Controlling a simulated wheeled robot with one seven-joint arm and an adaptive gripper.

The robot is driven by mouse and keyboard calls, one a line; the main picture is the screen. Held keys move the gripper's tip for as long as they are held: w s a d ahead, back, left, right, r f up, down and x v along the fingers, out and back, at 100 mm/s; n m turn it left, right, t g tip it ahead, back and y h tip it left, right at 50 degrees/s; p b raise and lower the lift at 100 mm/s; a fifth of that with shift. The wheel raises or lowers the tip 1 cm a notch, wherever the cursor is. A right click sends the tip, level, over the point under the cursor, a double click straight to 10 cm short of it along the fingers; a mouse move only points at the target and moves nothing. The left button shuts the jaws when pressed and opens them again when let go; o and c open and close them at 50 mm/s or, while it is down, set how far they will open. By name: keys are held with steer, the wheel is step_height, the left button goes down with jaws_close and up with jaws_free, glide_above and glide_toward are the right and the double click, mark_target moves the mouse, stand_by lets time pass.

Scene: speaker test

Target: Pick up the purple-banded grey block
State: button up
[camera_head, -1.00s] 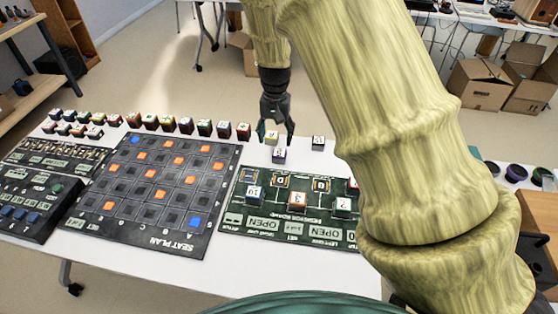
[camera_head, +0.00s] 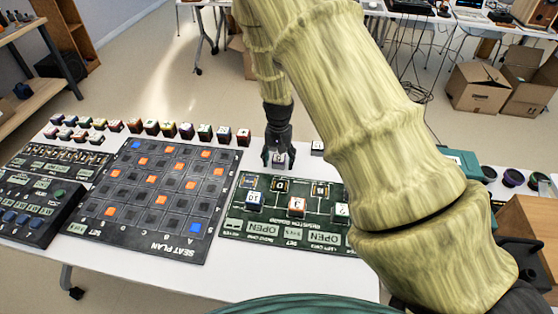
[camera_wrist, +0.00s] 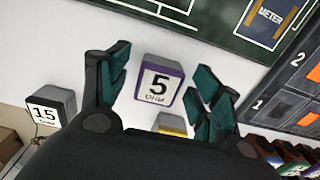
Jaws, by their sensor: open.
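The purple-banded grey block (camera_wrist: 159,84) sits on the white table and shows a 5 on its top in the wrist view. My gripper (camera_wrist: 160,90) is open, with one teal-padded finger on each side of the block. A yellow-banded block (camera_wrist: 172,125) sits just beside the purple one, partly hidden by my gripper.
A block marked 15 (camera_wrist: 50,106) stands to the left in the wrist view. The green board (camera_head: 235,228) holds several blocks, with the dark seat plan (camera_head: 107,225) beside it. A row of blocks (camera_head: 168,129) lines the table's back edge.

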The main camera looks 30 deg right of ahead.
steer(key=shift+f, duration=0.5)
steer(key=shift+c, duration=0.3)
steer(key=c, duration=1.1)
steer(key=shift+o, duration=0.2)
steer(key=shift+r, duration=0.1)
